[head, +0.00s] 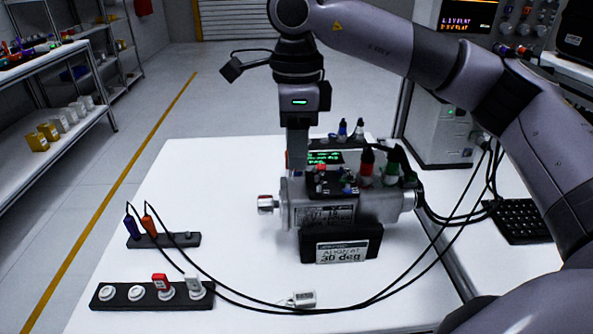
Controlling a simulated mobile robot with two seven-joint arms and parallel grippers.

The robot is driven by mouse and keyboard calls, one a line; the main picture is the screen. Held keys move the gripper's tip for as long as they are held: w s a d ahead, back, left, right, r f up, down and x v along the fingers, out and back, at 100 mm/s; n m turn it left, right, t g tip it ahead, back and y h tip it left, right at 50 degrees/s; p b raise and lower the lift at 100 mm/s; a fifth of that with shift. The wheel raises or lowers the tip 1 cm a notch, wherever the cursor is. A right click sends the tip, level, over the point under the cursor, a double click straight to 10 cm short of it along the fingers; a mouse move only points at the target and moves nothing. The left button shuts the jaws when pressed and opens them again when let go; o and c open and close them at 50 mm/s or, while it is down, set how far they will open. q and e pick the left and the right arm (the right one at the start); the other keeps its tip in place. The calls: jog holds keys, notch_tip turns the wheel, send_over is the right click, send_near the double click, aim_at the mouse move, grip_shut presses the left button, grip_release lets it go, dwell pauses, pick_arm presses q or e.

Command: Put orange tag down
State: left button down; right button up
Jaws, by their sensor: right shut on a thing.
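My right gripper (297,172) points straight down at the upper left end of the grey servo unit (375,205). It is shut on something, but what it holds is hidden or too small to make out. I cannot pick out the orange tag for certain. An orange plug (149,227) stands beside a purple plug (131,228) in a small black holder (185,239). My left gripper is out of view.
A small white cylinder (303,299) lies near the cables crossing the white table (240,180). Red and green connectors (367,162) rise from the servo.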

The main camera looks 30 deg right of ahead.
aim_at(296, 187)
jog(key=shift+f, duration=2.3)
jog(key=shift+f, duration=0.2)
jog(key=o, duration=1)
jog(key=shift+r, duration=0.1)
notch_tip(296, 187, up, 12)
jog(key=shift+r, duration=0.15)
